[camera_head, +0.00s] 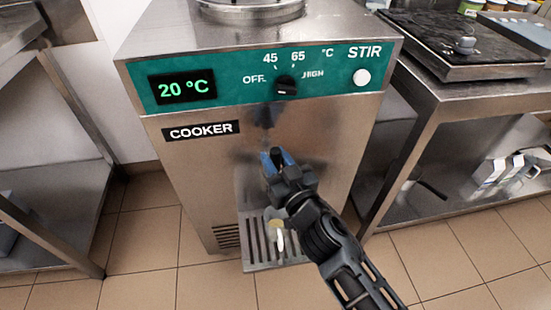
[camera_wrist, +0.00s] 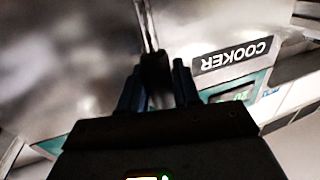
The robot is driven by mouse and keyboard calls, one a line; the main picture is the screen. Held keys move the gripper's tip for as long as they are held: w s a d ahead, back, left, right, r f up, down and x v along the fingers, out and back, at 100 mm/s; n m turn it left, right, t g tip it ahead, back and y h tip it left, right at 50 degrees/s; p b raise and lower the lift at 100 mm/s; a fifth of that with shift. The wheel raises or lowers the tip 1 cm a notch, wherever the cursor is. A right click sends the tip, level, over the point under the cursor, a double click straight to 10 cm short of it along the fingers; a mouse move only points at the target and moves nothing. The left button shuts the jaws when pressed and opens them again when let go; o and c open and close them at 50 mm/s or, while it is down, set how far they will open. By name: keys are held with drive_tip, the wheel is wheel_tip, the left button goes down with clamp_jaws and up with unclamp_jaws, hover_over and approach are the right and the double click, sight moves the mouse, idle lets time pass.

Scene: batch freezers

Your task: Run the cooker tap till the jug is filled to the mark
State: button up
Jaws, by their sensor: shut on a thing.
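The cooker (camera_head: 225,165) is a steel cabinet with a teal panel reading 20 °C. My gripper (camera_head: 276,158) is in front of its face, below the panel, with blue-tipped fingers. In the wrist view my gripper (camera_wrist: 158,85) is shut on a dark upright piece, the tap handle (camera_wrist: 155,68). The tap's spout is hidden behind my gripper and arm.
The panel has a black dial (camera_head: 286,86) pointing between settings I cannot read for certain, and a white STIR button (camera_head: 362,77). A steel table (camera_head: 470,88) stands close on the right. A steel shelf unit (camera_head: 50,180) stands on the left. Tiled floor lies in front.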

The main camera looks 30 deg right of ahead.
clamp_jaws()
drive_tip(key=shift+s+f+b, duration=0.1)
drive_tip(key=shift+f+b, duration=0.2)
drive_tip(key=shift+b, duration=0.8)
drive_tip(key=b, duration=0.1)
drive_tip(key=t+b, duration=0.1)
drive_tip(key=b, duration=0.1)
drive_tip(key=shift+s+a+b, duration=0.15)
drive_tip(key=shift+s+b, duration=0.15)
drive_tip(key=shift+b, duration=0.6)
drive_tip(key=shift+s+r+t+b, duration=0.2)
drive_tip(key=shift+s+t+b, duration=0.1)
drive_tip(key=shift+b, duration=0.65)
drive_tip(key=shift+r, duration=0.1)
drive_tip(key=o, duration=0.7)
unclamp_jaws()
